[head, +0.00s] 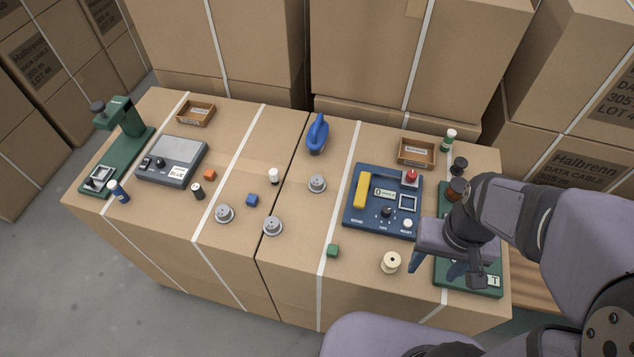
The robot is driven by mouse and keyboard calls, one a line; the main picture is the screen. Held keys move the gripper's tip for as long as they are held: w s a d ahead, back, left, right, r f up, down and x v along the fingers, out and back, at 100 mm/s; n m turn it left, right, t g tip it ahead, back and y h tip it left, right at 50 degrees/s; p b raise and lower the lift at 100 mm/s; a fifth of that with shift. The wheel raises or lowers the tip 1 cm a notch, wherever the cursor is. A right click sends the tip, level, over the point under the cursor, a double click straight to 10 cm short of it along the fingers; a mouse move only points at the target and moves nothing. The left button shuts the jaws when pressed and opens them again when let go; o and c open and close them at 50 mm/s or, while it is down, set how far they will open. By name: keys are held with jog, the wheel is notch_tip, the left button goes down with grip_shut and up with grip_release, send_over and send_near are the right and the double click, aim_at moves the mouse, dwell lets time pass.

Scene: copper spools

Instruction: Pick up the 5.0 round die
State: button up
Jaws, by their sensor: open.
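Three grey metal round dies lie on the boxes: one right of centre (317,183), one below it near the seam (272,226), and one further left (224,213). Their markings are too small to read, so I cannot tell which is the 5.0 die. My gripper (434,268) is open at the right, above the green press there and right of the cream spool (391,262). It is well apart from all three dies. No object shows between its fingers.
A blue control panel (352,219) stands between the dies and my gripper. A green cube (333,251), blue cube (252,200), orange cube (210,175) and blue clamp-like tool (317,134) lie around. A grey scale (184,151) and green press (132,145) stand left.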

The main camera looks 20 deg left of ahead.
notch_tip(320, 180, up, 5)
jog(key=w+a+f+n+t+h+b, duration=0.25)
jog(key=w+a+n+b, duration=0.3)
jog(key=w+n, duration=0.35)
jog(key=w+a+f+n+t+h+b, duration=0.25)
jog(key=w+a+n+b, duration=0.35)
jog(key=n, duration=0.5)
jog(key=w+a+r+n+t+y+b, duration=0.15)
jog(key=a+n+t+b, duration=0.25)
jog(key=a+n, duration=0.5)
jog(key=w+a+r+n+t+y+b, duration=0.1)
jog(key=a+r+n+t+b, duration=0.25)
jog(key=a, duration=0.85)
send_near(317, 180)
jog(key=shift+w+a+f+n+t+h, duration=0.15)
jog(key=shift+w+f+n, duration=0.15)
jog(key=shift+w, duration=0.3)
jog(key=shift+w+a+f+n+t+h, duration=0.15)
jog(key=shift+w+f, duration=0.2)
jog(key=shift+w, duration=0.25)
jog(key=shift+f, duration=0.25)
jog(key=shift+d+p+x, duration=0.2)
jog(key=shift+p+x, duration=0.15)
jog(key=shift+x, duration=1.5)
jog(key=shift+d+p+x, duration=0.2)
jog(key=shift+p+x, duration=0.1)
jog(key=shift+x, duration=1.55)
jog(key=shift+s, duration=0.1)
